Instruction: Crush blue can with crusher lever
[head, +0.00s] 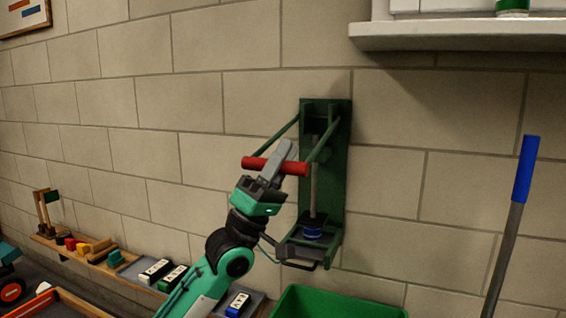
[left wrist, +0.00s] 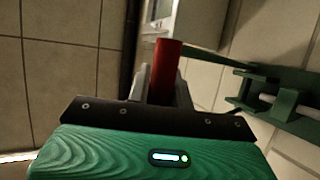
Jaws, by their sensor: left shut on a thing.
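The green can crusher (head: 338,165) is fixed upright on the block wall. Its lever has a red handle bar (head: 262,164) on green side arms. My left gripper (head: 286,157) is shut on the red handle, which also shows between its fingers in the left wrist view (left wrist: 165,70). The blue can (head: 312,231) is at the bottom of the crusher, under the dark press plate (head: 312,218); only a short blue band of it shows. The crusher frame also shows at the right of the left wrist view (left wrist: 285,100). My right gripper is not in view.
A green bin (head: 335,304) stands below the crusher. A white shelf (head: 455,35) juts from the wall at upper right. A blue-handled pole (head: 515,210) is at the right. A low wooden ledge (head: 75,255) with small blocks and boxes is at the left.

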